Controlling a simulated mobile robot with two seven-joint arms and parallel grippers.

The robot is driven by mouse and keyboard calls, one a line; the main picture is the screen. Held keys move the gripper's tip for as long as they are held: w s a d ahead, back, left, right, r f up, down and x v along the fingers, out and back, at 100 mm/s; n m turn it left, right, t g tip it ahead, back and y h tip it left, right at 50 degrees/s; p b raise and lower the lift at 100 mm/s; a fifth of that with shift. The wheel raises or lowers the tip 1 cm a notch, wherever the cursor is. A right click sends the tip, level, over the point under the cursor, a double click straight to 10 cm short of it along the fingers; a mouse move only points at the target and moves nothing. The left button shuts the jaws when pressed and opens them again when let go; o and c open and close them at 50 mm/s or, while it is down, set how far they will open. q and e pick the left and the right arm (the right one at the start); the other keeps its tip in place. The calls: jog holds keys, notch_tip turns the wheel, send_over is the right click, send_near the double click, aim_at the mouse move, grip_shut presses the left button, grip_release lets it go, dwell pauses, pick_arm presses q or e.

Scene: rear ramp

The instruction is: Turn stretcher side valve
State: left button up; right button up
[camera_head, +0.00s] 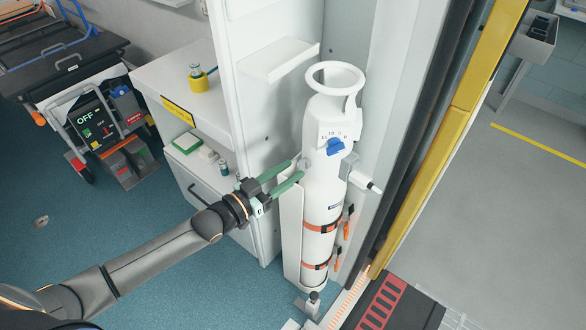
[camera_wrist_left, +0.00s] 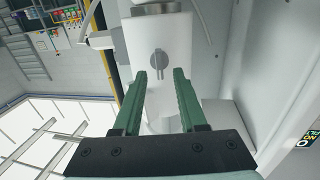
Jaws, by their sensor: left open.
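A tall white oxygen cylinder (camera_head: 322,190) stands upright in a holder, with a ring-shaped handle on top. A small round grey valve knob (camera_head: 306,164) sits on its left side, the side towards the stretcher. In the left wrist view this grey valve (camera_wrist_left: 159,60) shows with a narrow grip bar running down between the fingertips. My left gripper (camera_head: 297,170) has green fingers and is open, its tips close to the valve. In the wrist view the gripper (camera_wrist_left: 160,73) straddles the bar; I cannot tell whether it touches. A blue knob (camera_head: 336,147) with printed marks is on the cylinder's front.
Orange straps (camera_head: 321,226) hold the cylinder. A white cabinet (camera_head: 255,130) stands close behind and left, with a shelf of small items beside it. A stretcher (camera_head: 70,60) is at upper left. A yellow door post (camera_head: 450,130) stands right.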

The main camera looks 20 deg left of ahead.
pick_arm(q)
jog(key=shift+x, duration=0.9)
grip_shut()
